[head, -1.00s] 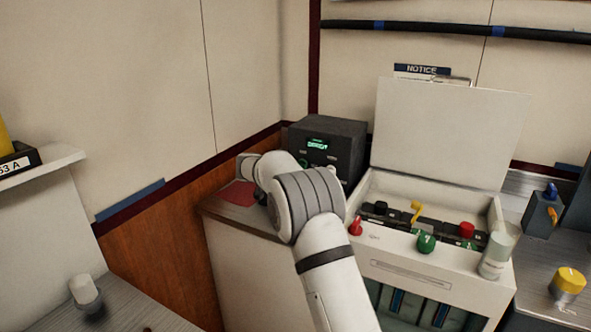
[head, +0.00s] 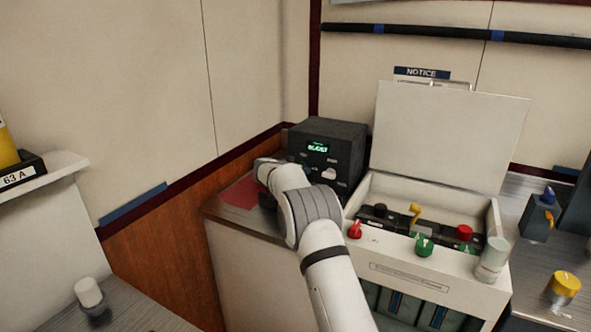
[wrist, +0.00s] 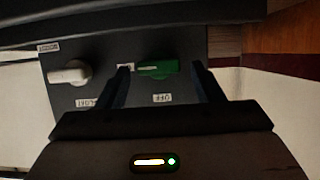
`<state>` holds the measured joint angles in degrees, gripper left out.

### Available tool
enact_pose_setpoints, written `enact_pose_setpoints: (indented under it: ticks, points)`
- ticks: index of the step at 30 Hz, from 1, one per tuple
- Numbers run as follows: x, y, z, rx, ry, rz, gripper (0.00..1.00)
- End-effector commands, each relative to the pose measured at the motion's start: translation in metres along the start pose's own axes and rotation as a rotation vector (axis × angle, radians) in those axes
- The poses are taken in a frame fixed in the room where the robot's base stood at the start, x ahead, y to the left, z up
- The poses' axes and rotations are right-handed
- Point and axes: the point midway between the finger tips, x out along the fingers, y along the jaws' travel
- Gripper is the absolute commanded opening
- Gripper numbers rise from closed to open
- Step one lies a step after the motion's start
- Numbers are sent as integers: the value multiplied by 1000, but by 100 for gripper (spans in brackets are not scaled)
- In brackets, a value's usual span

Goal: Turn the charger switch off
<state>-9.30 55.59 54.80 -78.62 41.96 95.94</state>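The charger is a dark box (head: 345,135) with a lit green display (head: 318,147), in the corner of the head view. In the wrist view its panel shows upside down, with a green knob (wrist: 158,68) near a small tag reading OFF and a white knob (wrist: 70,74) to the left. The white knob also shows in the head view (head: 328,173). My gripper (wrist: 161,70) is open, with one finger on either side of the green knob; I cannot tell whether they touch it. In the head view my arm hides the gripper and the green knob.
A white open-lidded breaker box (head: 440,275) with red, green and yellow controls stands just right of my arm. A red sheet (head: 240,194) lies on the cabinet left of the charger. Walls close in behind and to the left.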

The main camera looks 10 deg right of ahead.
Motion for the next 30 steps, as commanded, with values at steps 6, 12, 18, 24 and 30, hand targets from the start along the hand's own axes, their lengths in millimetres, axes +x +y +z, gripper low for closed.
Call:
enact_pose_setpoints:
  ticks: [6, 12, 18, 24, 30]
  points:
    - [0, 0, 0, 0, 0, 1, 43]
    - [0, 0, 0, 0, 0, 0, 26]
    - [0, -1, 0, -19, 2, 7, 21]
    - [0, -2, 0, -104, 3, 41, 21]
    - [-1, -2, -2, -123, 2, 48, 21]
